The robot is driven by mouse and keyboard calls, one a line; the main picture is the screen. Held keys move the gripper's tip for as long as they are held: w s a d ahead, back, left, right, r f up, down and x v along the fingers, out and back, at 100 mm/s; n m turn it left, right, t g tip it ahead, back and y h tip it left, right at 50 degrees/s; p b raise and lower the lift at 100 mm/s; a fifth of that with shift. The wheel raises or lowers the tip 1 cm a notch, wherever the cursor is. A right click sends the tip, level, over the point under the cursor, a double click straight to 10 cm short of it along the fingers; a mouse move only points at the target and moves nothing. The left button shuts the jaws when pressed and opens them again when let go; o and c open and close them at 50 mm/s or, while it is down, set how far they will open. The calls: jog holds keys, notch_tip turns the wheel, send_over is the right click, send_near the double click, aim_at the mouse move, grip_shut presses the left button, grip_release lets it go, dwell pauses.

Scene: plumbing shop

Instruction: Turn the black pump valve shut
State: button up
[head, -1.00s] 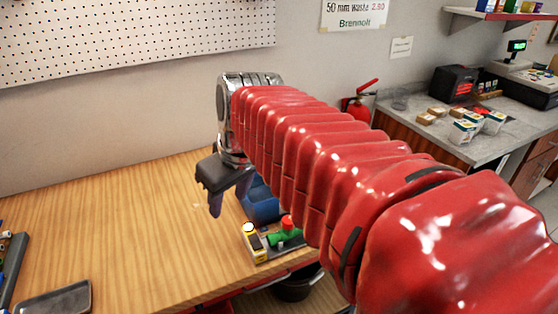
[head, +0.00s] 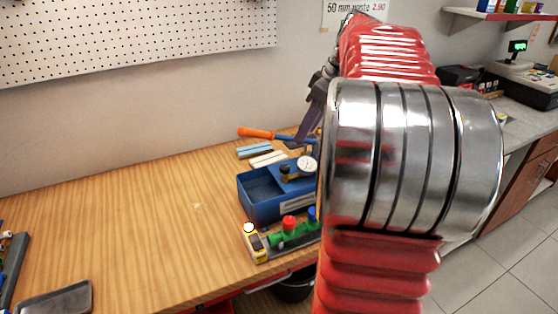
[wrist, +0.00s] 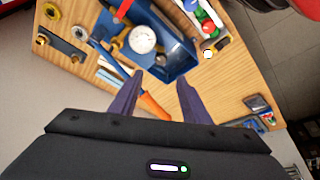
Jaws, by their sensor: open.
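A blue test pump (head: 262,203) with an open tray stands on the wooden bench; it also shows in the wrist view (wrist: 181,68). A round white gauge (head: 307,164) and a brass fitting with a dark part (head: 285,173) sit on it. I cannot tell surely whether that dark part is the black valve. The pump's blue lever ends in an orange grip (head: 257,132). My gripper (wrist: 160,77) is open and empty, above the bench beyond the pump. In the wrist view the orange grip (wrist: 153,106) appears between its fingers; contact cannot be told. My arm hides the pump's right end.
Brass fittings on a board (wrist: 60,46) show in the wrist view. The left bench is mostly clear.

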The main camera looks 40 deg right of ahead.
aim_at(285, 167)
jog(key=x, duration=1.4)
jog(key=shift+r, duration=0.1)
jog(key=shift+c, duration=0.4)
jog(key=shift+a, duration=0.1)
jog(key=c, duration=1)
jog(key=shift+o, duration=0.2)
